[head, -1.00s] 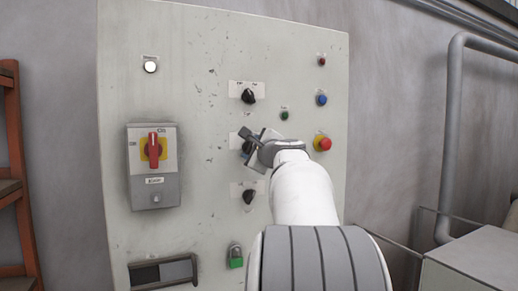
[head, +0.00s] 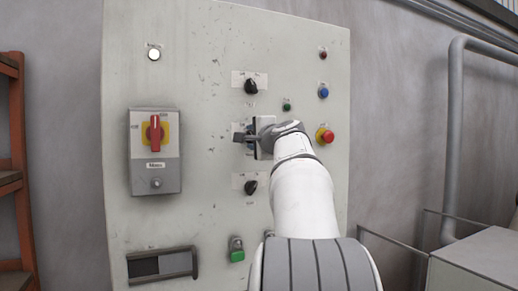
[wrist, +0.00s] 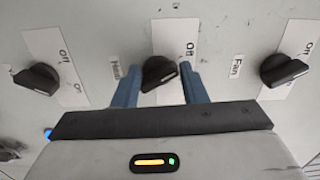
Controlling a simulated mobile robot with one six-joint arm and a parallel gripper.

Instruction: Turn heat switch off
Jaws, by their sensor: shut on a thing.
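Three black rotary knobs sit in a column on the grey panel (head: 215,200): a top knob (head: 250,87), a middle one mostly hidden behind my gripper (head: 245,138), and a bottom knob (head: 250,187). In the wrist view, the middle knob (wrist: 160,72) lies between the two blue-grey fingers of my gripper (wrist: 159,82), which is shut on it. Its white plate reads "Off". A label (wrist: 113,72) on its left is hard to read and may say "Heat". The label on its right reads "Fan" (wrist: 236,68).
A red-and-yellow main switch (head: 155,135) is at the left of the panel. A red button (head: 325,135), a blue button (head: 323,92) and a green one (head: 287,106) are at the right. A grey pipe (head: 453,130) runs at the far right.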

